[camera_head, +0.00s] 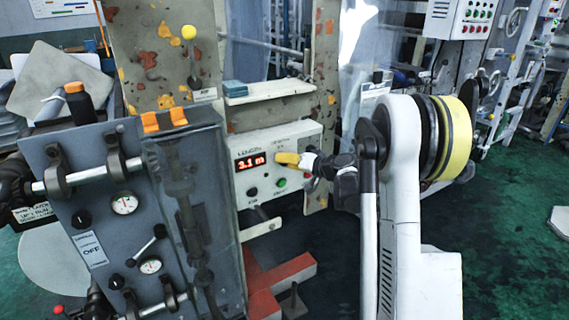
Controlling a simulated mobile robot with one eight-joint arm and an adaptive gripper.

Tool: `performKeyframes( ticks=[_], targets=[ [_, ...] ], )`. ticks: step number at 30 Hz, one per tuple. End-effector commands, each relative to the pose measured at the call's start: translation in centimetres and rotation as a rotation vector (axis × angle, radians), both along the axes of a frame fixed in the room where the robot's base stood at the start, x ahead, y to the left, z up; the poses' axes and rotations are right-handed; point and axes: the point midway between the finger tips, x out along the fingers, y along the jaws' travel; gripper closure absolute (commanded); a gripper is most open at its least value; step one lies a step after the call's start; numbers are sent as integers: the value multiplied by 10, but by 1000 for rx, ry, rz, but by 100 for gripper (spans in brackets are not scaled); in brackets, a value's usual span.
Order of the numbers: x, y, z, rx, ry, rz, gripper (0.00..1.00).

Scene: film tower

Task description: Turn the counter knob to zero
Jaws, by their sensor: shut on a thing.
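The white counter box (262,140) is fixed to the machine in the middle of the view. Its red display (250,162) reads about 3.1 m. My gripper (288,158), with yellow fingertips, reaches in from the right and is shut at the box's upper right face, beside the display. The counter knob is hidden behind the fingertips, so its pointer cannot be seen. A dark knob (252,192) and a green button (281,183) show below the display and the gripper.
A grey panel (85,215) with gauges, levers and a dark knob stands close on the left. A clear cover (200,200) borders the counter box. A red foot (285,275) lies below. Green floor (500,200) is open on the right.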

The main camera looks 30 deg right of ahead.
Motion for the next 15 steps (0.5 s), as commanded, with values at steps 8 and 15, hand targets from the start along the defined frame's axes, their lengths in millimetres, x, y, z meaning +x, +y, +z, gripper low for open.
performKeyframes(
  ticks=[8, 15],
  targets=[
    [0, -1, -3, 262, 9, 1, 100],
    [0, -1, -4, 488, 17, 0, 100]
  ],
)
